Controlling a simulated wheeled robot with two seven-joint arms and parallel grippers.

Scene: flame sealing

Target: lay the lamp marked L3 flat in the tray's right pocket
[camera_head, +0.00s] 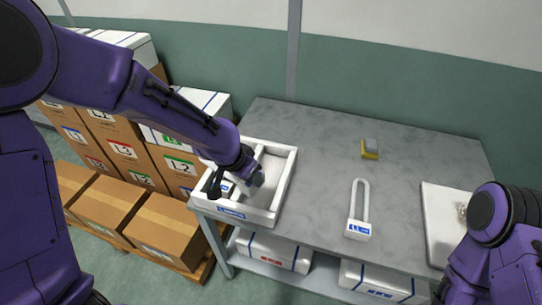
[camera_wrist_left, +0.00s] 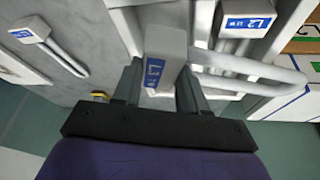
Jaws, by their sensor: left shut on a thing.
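My left gripper (camera_head: 250,180) is over the white two-pocket tray (camera_head: 284,185), near its divider. In the left wrist view the gripper (camera_wrist_left: 160,88) is shut on a white lamp block with a blue label (camera_wrist_left: 166,48) that seems to read L3. Its U-shaped tube reaches to the right, over the tray. Another lamp (camera_wrist_left: 247,20), label seemingly L2, lies in the tray's left pocket. The right pocket (camera_head: 270,172) looks empty where it shows. My arm hides part of the tray. My right gripper is out of view; only its arm shows at lower right.
A lamp marked L1 (camera_head: 358,229) lies on the grey table (camera_head: 320,150). A white board (camera_head: 436,210) lies at the right. Cardboard boxes (camera_head: 120,152) stand left of the table. The table between tray and L1 is clear.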

